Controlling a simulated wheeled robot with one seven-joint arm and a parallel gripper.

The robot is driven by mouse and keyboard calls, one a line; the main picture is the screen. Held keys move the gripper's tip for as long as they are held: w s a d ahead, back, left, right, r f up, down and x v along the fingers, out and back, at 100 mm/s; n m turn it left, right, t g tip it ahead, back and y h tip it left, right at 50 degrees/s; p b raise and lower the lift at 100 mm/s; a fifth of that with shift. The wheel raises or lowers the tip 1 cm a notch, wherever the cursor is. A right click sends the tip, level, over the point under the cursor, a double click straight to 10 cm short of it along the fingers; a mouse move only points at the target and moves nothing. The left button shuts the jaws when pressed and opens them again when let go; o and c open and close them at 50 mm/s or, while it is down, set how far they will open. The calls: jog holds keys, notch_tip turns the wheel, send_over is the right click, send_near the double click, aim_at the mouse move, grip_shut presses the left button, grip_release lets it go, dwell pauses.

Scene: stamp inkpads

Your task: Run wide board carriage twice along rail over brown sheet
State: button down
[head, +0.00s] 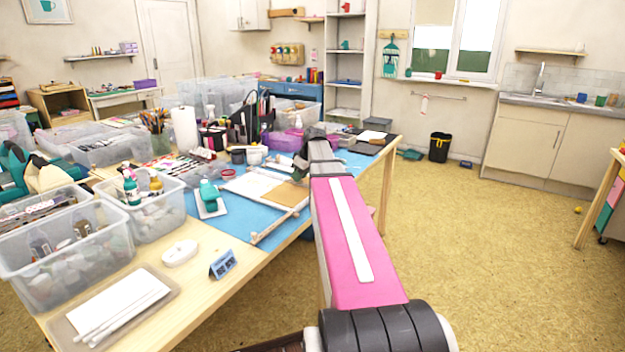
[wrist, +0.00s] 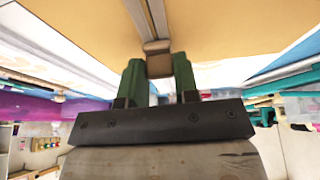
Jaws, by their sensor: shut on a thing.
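A brown sheet (head: 252,186) lies flat beside a white sheet on the blue mat. A thin wooden rail (head: 280,224) runs along the front of the mat, with a small post at its near end. In the head view my pink arm hides most of the far end of the rail. In the wrist view my gripper (wrist: 159,72) has its green fingers shut on a small brown block, which I take for the carriage's grip (wrist: 157,58). A pale grooved bar runs away from it between tan surfaces. The carriage's full shape is hidden.
The blue mat (head: 225,222) covers the table's middle. Pots and a paper roll (head: 185,128) crowd the back.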

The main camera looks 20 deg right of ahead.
jog(key=w+a, duration=0.4)
jog(key=w, duration=0.2)
jog(key=w+a, duration=0.9)
jog(key=w, duration=0.2)
jog(key=shift+w+a, duration=0.35)
jog(key=shift+a, duration=0.05)
jog(key=c, duration=0.9)
grip_release()
jog(key=v, duration=1)
jog(key=shift+s+d+r, duration=0.1)
jog(key=shift+s+r, duration=0.1)
jog(key=shift+r, duration=0.15)
